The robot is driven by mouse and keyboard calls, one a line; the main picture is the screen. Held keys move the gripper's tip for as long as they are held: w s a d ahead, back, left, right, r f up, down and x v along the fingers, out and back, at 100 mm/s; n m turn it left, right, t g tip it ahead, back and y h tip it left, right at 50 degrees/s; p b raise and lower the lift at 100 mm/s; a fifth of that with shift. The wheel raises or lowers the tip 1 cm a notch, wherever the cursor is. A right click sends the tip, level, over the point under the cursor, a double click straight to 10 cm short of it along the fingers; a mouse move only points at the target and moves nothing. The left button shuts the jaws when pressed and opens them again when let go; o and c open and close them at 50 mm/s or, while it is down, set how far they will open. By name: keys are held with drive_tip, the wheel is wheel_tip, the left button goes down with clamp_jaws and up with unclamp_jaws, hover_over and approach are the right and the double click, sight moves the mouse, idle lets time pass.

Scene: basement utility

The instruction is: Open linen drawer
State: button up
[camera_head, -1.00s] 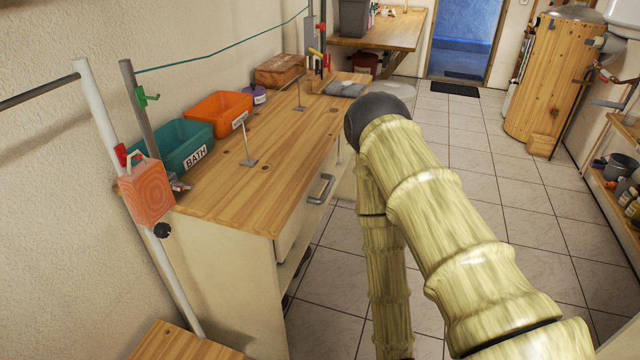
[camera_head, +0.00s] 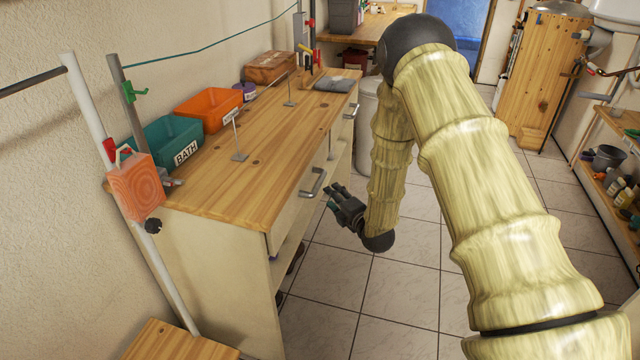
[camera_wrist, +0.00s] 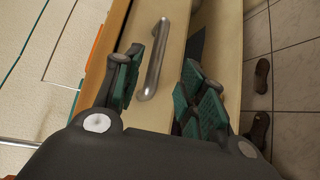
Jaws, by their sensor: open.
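The workbench (camera_head: 215,215) has a drawer front (camera_head: 285,219) with a grey bar handle (camera_head: 313,183); the drawer looks shut. A second handle (camera_head: 352,110) sits farther along the same side. I cannot tell from any readable label which drawer is the linen one. My gripper (camera_head: 337,198) is open beside the near handle. In the wrist view, the metal handle (camera_wrist: 156,58) lies between the spread green-padded fingers of my gripper (camera_wrist: 162,86), which do not look closed on it. Fingertip contact cannot be told.
A teal bin marked BATH (camera_head: 170,143), an orange bin (camera_head: 208,108) and a small sign stand (camera_head: 238,150) are on the bench top. An open shelf lies below the drawer. Tiled floor (camera_head: 400,300) is clear beside the bench.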

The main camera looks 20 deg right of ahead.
sight(320, 182)
drive_tip(key=p+x, duration=0.2)
drive_tip(key=x, duration=0.9)
drive_tip(key=shift+r, duration=0.2)
drive_tip(key=shift+c, duration=0.5)
clamp_jaws()
